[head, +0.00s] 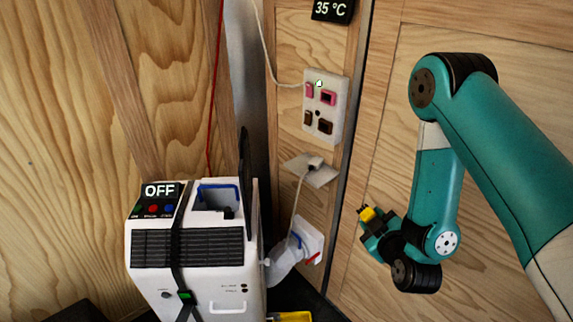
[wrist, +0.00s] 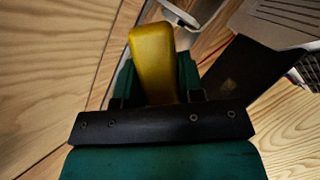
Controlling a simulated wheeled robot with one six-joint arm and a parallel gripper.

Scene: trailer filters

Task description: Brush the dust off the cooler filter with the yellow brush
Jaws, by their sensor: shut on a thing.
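My gripper (head: 369,224) is shut on the yellow brush (head: 367,213), in front of the wooden wall at the right. In the wrist view the yellow brush (wrist: 153,65) sticks out between the fingers; its bristles do not show. The white cooler (head: 185,250) stands at the lower left in the head view, its display reading OFF, with a black strap down its front. A thin dark panel (head: 245,180) stands upright at its right side, seen nearly edge-on. I cannot tell whether this is the filter; no dust can be made out. The gripper is well apart from the cooler.
A white bag-like thing (head: 298,245) lies beside the cooler. A yellow object (head: 292,317) shows at the bottom edge. A red cord (head: 214,90) hangs behind.

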